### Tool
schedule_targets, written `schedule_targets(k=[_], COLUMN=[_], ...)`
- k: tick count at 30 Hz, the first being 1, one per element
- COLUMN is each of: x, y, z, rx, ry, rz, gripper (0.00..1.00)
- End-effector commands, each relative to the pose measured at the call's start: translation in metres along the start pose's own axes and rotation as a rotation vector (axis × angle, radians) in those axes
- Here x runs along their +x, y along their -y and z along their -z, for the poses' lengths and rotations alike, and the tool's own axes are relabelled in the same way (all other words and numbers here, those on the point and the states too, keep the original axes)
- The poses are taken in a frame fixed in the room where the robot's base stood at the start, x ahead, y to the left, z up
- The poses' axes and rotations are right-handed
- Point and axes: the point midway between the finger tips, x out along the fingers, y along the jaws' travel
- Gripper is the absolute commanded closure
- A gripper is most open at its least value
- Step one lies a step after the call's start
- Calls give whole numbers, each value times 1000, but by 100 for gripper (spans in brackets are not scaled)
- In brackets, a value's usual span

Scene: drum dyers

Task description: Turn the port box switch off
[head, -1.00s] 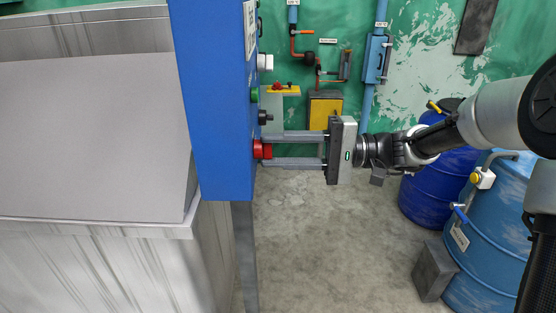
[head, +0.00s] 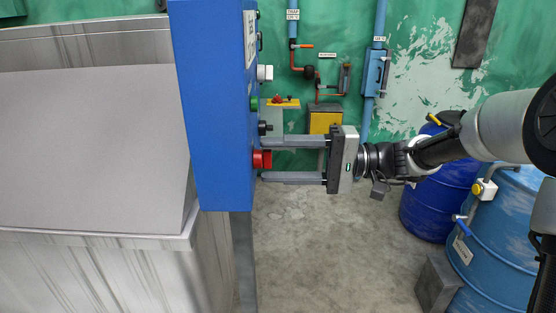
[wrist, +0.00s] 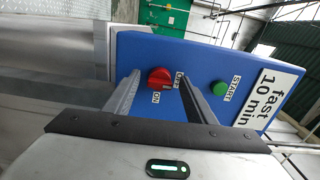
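The blue port box (head: 215,110) stands left of my gripper in the head view. Its red rotary switch (head: 262,159) is low on the right-hand face. In the wrist view the red switch (wrist: 160,77) sits beside the printed words OFF and ON; its exact pointing is hard to read. My gripper (head: 264,160) is open, with one finger above and one below the switch in the head view. In the wrist view my gripper (wrist: 162,84) has a finger on each side of it, with visible gaps.
A metal machine (head: 95,150) is on the left. Blue drums (head: 500,240) stand at the right. The floor below is clear.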

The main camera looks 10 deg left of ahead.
Motion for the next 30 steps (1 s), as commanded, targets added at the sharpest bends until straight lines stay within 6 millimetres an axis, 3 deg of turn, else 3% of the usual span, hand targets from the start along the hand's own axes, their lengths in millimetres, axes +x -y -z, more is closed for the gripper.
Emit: schedule_targets(k=[8,13,30], x=[-1,-17,-147], y=[0,0,1], z=[0,1,1], rx=[1,1,0], ry=[0,-4,-4], rz=[0,0,0], gripper=[50,50,50])
